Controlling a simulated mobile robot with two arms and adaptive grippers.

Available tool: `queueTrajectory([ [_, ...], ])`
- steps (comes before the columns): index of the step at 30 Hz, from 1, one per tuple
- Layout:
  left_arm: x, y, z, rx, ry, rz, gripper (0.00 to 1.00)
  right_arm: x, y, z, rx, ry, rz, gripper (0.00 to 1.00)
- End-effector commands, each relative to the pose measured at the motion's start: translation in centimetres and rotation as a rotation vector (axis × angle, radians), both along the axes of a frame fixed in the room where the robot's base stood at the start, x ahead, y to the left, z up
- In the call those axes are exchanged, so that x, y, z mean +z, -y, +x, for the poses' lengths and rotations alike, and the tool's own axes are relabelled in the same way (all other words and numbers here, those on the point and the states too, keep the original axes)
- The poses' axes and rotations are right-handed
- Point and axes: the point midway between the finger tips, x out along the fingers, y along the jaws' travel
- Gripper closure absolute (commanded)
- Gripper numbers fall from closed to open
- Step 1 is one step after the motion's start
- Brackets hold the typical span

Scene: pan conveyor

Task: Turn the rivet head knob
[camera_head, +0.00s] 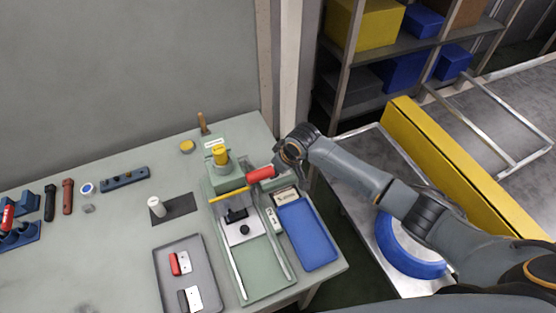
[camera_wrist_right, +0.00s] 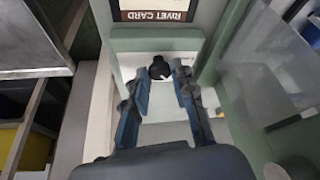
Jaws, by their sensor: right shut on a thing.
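The right arm reaches in from the right in the head view, with its right gripper (camera_head: 282,166) low beside the green press stand (camera_head: 226,180). In the right wrist view the two dark fingers of the right gripper (camera_wrist_right: 162,82) are on either side of a small black knob (camera_wrist_right: 159,68), closed on it at the tips. The knob sits in front of a pale green bar (camera_wrist_right: 155,40). In the head view I cannot make the knob out at the gripper. A red cylinder (camera_head: 260,174) lies just left of the gripper. The left gripper is not in view.
A blue tray (camera_head: 307,233) lies right of the green fixture, and a grey tray (camera_head: 166,262) with red-handled parts lies left. A shelf rack (camera_head: 346,62) stands behind the arm.

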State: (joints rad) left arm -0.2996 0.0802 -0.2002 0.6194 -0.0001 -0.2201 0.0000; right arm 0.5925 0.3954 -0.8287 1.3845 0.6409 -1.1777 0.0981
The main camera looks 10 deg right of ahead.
Motion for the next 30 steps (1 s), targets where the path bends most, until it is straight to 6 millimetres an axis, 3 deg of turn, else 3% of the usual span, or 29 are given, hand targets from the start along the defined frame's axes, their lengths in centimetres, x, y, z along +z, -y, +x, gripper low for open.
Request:
queueTrajectory([
  [1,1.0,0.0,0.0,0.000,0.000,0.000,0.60,0.5,-0.2,-0.1,-0.031,-0.002,0.003,1.00],
  [9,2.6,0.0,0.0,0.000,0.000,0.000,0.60,0.3,-0.2,0.0,-0.169,0.000,0.002,1.00],
  [29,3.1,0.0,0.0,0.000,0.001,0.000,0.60,0.0,-0.2,0.0,-0.226,0.001,0.001,1.00],
  [30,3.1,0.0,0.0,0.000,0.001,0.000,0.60,0.0,-0.2,0.0,-0.226,0.001,0.001,0.71],
])
